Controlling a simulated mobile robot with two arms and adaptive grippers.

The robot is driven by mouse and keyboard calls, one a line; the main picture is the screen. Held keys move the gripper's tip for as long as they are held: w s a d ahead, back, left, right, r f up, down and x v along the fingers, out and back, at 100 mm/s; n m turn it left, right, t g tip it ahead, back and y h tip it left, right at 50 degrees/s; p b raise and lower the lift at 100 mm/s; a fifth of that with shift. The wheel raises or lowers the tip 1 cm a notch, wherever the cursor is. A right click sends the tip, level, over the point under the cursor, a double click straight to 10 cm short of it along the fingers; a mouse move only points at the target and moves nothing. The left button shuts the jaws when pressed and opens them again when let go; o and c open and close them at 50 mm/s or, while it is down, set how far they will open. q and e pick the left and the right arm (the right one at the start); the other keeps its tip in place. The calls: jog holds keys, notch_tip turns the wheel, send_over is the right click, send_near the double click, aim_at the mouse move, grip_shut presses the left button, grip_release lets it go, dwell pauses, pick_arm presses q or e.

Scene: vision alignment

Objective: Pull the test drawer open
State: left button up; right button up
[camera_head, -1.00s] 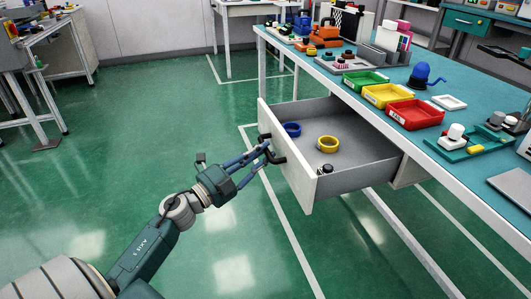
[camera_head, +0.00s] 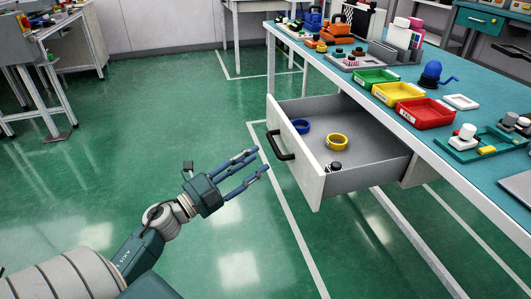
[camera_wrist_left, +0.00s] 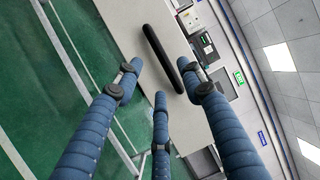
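The test drawer (camera_head: 370,153) stands pulled out from under the blue-topped workbench. A blue ring (camera_head: 301,126), a yellow ring (camera_head: 337,142) and a small black-and-silver item (camera_head: 333,167) lie inside it. Its white front carries a black bar handle (camera_head: 280,146), which also shows in the left wrist view (camera_wrist_left: 163,58). My left gripper (camera_head: 254,164) is open and empty, with its blue fingers apart. It is in front of the drawer, to the left of the handle and apart from it. My right gripper is not in view.
Green, yellow and red trays (camera_head: 426,113) stand on the workbench (camera_head: 463,84) above the drawer. A blue dome-shaped item (camera_head: 432,72) and a green fixture (camera_head: 478,146) are near them. The green floor (camera_head: 130,120) left of the drawer is clear.

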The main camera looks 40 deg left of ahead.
pick_arm(q)
jog(key=v, duration=0.5)
jog(key=shift+s, duration=0.35)
